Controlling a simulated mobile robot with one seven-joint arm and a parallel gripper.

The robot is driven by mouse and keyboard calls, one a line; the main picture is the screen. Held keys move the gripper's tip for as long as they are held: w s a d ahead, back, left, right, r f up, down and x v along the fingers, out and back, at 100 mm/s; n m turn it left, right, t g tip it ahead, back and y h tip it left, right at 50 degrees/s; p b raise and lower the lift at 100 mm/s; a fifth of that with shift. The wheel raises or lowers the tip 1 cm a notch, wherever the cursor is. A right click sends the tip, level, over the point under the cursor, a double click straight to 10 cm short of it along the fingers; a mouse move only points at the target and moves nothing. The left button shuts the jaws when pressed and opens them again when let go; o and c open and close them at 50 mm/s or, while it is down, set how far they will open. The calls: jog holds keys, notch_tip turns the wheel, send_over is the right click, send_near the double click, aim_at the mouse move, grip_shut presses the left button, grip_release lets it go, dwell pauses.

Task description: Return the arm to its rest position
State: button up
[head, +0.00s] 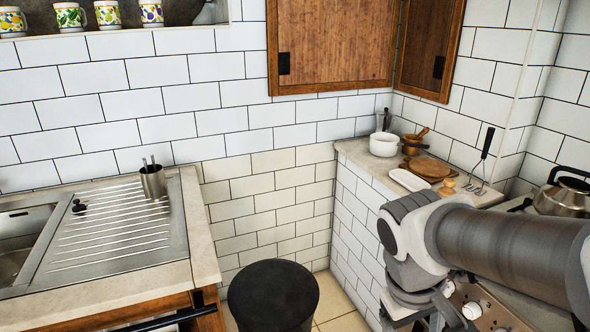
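My arm comes in from the right edge of the head view. A thick grey link runs leftward to a rounded white and dark joint, and paler parts bend down from there to the bottom edge. My gripper's fingers do not show, so I cannot see whether it holds anything. The arm hides part of the counter and the stove front behind it.
A tiled corner counter (361,153) holds white bowls (383,144), wooden boards (430,167) and utensils. A kettle (566,192) stands at right. A black round stool (272,297) is below. A sink counter (200,232) with a metal cup (153,181) is left. Wooden cabinets (335,38) hang above.

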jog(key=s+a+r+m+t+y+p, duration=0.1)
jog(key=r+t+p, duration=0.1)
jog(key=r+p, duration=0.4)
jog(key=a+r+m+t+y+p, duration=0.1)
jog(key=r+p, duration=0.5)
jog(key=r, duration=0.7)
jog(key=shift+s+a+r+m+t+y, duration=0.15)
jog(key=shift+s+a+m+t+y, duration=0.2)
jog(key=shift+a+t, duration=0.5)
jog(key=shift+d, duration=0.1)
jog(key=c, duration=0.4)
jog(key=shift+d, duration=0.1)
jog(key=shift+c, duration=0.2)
